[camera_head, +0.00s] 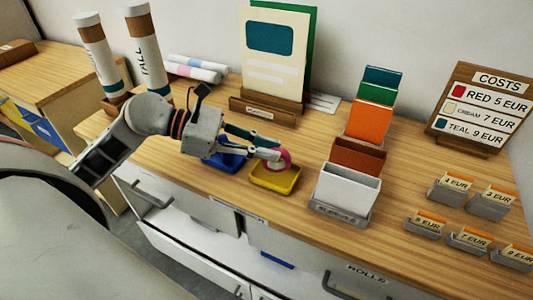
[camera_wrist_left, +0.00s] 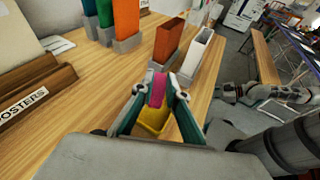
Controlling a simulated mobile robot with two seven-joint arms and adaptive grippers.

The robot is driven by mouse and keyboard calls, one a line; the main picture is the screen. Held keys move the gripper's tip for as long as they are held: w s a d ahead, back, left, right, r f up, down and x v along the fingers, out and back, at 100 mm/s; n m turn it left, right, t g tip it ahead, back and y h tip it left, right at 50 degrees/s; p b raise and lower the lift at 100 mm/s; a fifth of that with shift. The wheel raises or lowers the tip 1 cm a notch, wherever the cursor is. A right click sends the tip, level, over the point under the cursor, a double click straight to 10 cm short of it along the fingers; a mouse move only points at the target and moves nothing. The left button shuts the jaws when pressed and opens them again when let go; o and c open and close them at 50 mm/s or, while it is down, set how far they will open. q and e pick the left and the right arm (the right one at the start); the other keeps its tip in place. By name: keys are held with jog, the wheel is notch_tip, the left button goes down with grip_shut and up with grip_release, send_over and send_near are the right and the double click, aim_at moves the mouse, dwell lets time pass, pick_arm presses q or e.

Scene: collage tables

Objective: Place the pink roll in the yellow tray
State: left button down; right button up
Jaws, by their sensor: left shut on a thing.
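The pink roll (camera_head: 280,158) is between the fingers of my left gripper (camera_head: 272,150), at the yellow tray in the head view. It also shows in the left wrist view (camera_wrist_left: 157,88), held between the two fingertips. The yellow tray (camera_head: 275,182) sits on the wooden table just under the roll; in the left wrist view the tray (camera_wrist_left: 152,120) shows below the fingers. I cannot tell whether the roll touches the tray floor. My left gripper is shut on the roll. My right gripper cannot be made out in the head view.
A blue tray (camera_head: 224,162) is left of the yellow one, partly behind my gripper. A white card holder (camera_head: 347,188) and orange cards (camera_head: 369,122) stand to the right. A poster stand (camera_head: 262,108) is behind. The table's front edge is close to the trays.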

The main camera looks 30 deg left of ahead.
pick_arm(q)
jog(key=shift+f, duration=0.95)
jog(key=shift+f, duration=0.3)
jog(key=c, duration=2)
grip_release()
jog(key=shift+r, duration=0.1)
jog(key=shift+r, duration=0.1)
jog(key=shift+r, duration=0.15)
jog(key=shift+s+a, duration=0.1)
jog(key=shift+a, duration=0.2)
jog(key=b+v, duration=0.1)
jog(key=v, duration=1)
jog(key=shift+s+a+r, duration=0.15)
